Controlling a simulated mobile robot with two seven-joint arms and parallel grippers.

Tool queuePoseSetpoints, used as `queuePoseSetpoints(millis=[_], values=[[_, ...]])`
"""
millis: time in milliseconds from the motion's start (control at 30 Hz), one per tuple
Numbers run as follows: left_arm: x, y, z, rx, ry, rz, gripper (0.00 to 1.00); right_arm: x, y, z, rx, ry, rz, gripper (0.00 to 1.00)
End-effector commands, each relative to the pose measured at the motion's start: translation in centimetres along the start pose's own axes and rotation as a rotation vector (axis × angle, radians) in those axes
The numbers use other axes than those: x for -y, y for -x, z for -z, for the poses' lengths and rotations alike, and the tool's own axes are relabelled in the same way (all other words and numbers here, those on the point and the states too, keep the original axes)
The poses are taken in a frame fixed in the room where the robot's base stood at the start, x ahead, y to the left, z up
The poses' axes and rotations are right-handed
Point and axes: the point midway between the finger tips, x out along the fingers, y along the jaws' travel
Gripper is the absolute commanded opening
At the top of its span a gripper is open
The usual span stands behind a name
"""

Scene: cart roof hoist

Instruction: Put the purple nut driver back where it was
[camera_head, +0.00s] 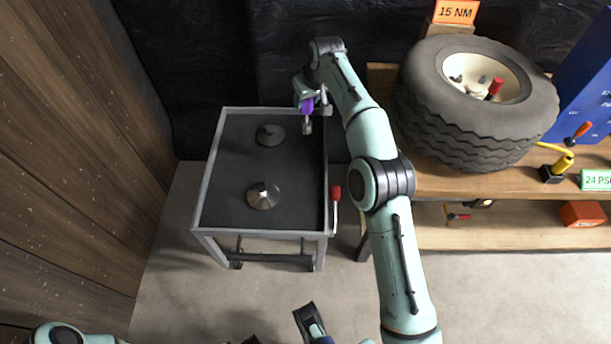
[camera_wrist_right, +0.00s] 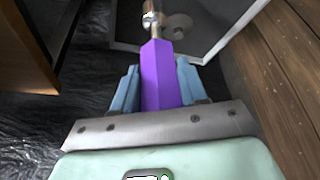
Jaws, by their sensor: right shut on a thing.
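My right gripper (camera_head: 306,98) is shut on the purple nut driver (camera_head: 308,106), above the far right corner of the grey cart (camera_head: 212,180). In the right wrist view the purple handle (camera_wrist_right: 161,75) lies between the two light blue fingers (camera_wrist_right: 158,85), and its metal shaft points away from the gripper. In the head view the shaft points down toward the cart. Dark and teal parts at the bottom edge of the head view seem to be my left gripper (camera_head: 308,320); it is cut off, and its jaws are unclear.
Two round metal pieces (camera_head: 263,196) (camera_head: 270,135) sit on the cart's dark top. A red-handled tool (camera_head: 336,193) is at its right side. A wooden bench (camera_head: 450,180) on the right holds a tyre (camera_head: 475,105). A wooden wall (camera_head: 70,140) stands at left.

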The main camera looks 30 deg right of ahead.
Motion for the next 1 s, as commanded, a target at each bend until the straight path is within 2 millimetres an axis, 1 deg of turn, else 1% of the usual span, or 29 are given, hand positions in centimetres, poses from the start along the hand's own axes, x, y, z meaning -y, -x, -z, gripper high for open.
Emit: queuePoseSetpoints(millis=[33, 167, 267, 433, 633, 700, 800, 1000], values=[[0.2, -0.6, 0.2, -0.003, 0.0, 0.0, 0.43, -0.2, -0.5, 0.0, -0.004, 0.002, 0.002, 0.0], [0.4, -1.3, 0.8, -0.021, 0.001, 0.001, 0.43, -0.5, -1.1, -0.3, -0.004, 0.008, 0.004, 0.0], [0.8, -2.4, 2.4, -0.064, 0.005, 0.003, 0.43, -0.6, -2.7, -1.0, -0.001, 0.008, 0.005, 0.0], [1.8, -4.4, 6.1, -0.164, 0.014, 0.01, 0.43, -0.6, -6.9, -2.9, 0.002, 0.007, 0.004, 0.0], [2.4, -5.7, 9.0, -0.243, 0.019, 0.015, 0.43, -0.6, -11.5, -5.0, -0.001, 0.006, 0.004, 0.0], [2.9, -6.2, 8.6, -0.226, 0.025, 0.023, 0.43, -0.6, -12.8, -5.5, -0.002, 0.006, 0.004, 0.0], [3.5, -6.7, 8.0, -0.206, 0.031, 0.031, 0.43, -0.6, -14.1, -6.1, -0.003, 0.006, 0.004, 0.0], [3.9, -7.1, 7.4, -0.185, 0.037, 0.04, 0.43, -0.6, -15.2, -6.5, -0.004, 0.006, 0.004, 0.0]])
